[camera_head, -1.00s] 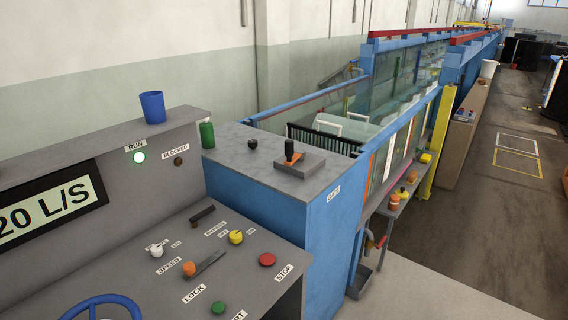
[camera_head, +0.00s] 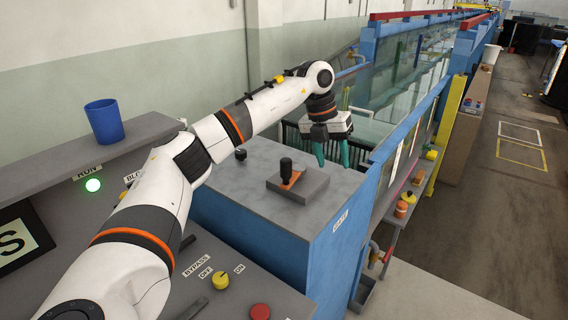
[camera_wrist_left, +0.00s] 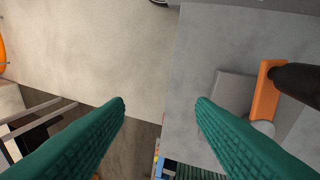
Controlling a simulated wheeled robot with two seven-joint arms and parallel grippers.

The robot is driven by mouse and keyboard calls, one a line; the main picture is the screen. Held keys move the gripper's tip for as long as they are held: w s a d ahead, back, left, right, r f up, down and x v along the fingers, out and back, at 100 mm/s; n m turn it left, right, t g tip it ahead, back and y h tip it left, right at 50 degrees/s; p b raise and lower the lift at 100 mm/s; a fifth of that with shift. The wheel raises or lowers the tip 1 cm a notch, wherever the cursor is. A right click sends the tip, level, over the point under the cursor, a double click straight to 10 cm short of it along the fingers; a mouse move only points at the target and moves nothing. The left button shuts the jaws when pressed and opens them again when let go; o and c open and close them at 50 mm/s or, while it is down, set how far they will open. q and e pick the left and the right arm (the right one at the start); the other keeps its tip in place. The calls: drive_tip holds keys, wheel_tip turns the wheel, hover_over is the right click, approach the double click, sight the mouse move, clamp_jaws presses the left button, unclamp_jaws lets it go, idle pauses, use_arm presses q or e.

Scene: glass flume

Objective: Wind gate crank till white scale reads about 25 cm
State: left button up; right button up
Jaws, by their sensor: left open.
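The gate crank stands on a grey plate (camera_head: 314,184) on top of the blue cabinet (camera_head: 262,222) labelled GATE. It has an orange arm (camera_head: 293,178) and an upright black handle (camera_head: 286,168). My left gripper (camera_head: 333,164) points down beyond and right of the crank, open and empty, not touching it. In the left wrist view the green fingers (camera_wrist_left: 160,103) are wide apart; the orange arm (camera_wrist_left: 264,93) and black handle (camera_wrist_left: 298,82) lie right of them. A white strip (camera_head: 395,163), perhaps the scale, shows on the flume glass; its marks are too small to read. My right gripper is out of view.
A small black knob (camera_head: 240,154) stands on the cabinet top left of the crank. The console in front has a yellow switch (camera_head: 221,280) and a red button (camera_head: 260,311). A blue cup (camera_head: 104,121) stands on the console's upper ledge. A green lamp (camera_head: 93,185) is lit.

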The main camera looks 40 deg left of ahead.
sight(286, 159)
use_arm(q)
drive_tip(key=s+a+r+n, duration=0.1)
drive_tip(key=a, duration=0.2)
drive_tip(key=s+a+r+g+y, duration=0.1)
drive_tip(key=a+r, duration=0.1)
drive_tip(key=a, duration=0.2)
drive_tip(key=s+a+r+n+y, duration=0.1)
drive_tip(key=s+a+r, duration=0.1)
drive_tip(key=a, duration=0.1)
drive_tip(key=shift+s+a+r+n+g, duration=0.1)
drive_tip(key=shift+a+n+g, duration=0.2)
drive_tip(key=shift+a, duration=0.05)
drive_tip(key=shift+s+a+y, duration=0.2)
drive_tip(key=shift+y, duration=0.1)
wheel_tip(286, 159, down, 12)
drive_tip(key=shift+w+d+r+p, duration=0.1)
drive_tip(key=shift+d+r+p, duration=0.05)
drive_tip(key=shift+p, duration=0.9)
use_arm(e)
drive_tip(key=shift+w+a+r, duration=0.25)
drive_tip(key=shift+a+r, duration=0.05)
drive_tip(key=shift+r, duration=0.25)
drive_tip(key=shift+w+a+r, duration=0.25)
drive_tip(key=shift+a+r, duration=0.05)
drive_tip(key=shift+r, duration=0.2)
use_arm(q)
drive_tip(key=shift+c, duration=0.5)
clamp_jaws()
